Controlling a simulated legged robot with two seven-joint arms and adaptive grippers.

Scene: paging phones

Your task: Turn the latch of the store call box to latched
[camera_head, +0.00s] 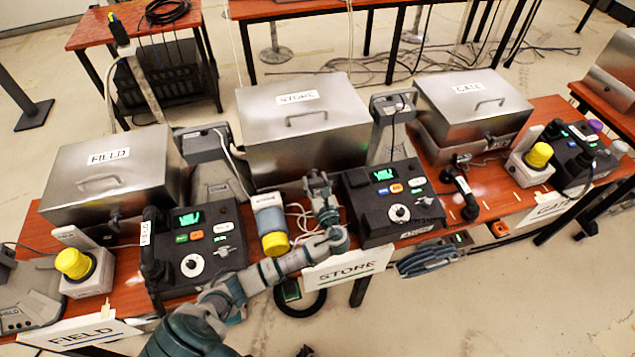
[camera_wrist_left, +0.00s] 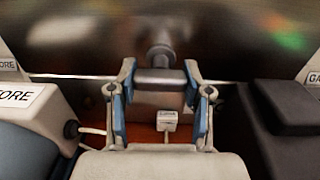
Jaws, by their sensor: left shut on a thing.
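The store call box (camera_head: 312,135) is a closed silver metal box with a STORE label on its lid, at the back middle of the table in the head view. My left gripper (camera_head: 318,182) is at its front face and hides the latch there. In the left wrist view my left gripper (camera_wrist_left: 160,95) has its two fingers on either side of the grey latch (camera_wrist_left: 160,76), shut on it. The latch shows as a bar lying crosswise between the fingers, with a round pivot behind it. My right gripper is not in view.
A black phone unit (camera_head: 392,205) stands right of my gripper, and a yellow-ended grey cylinder (camera_head: 272,225) stands close on its left. The field box (camera_head: 112,175) and the gate box (camera_head: 474,105) flank the store box. Little table is clear around the gripper.

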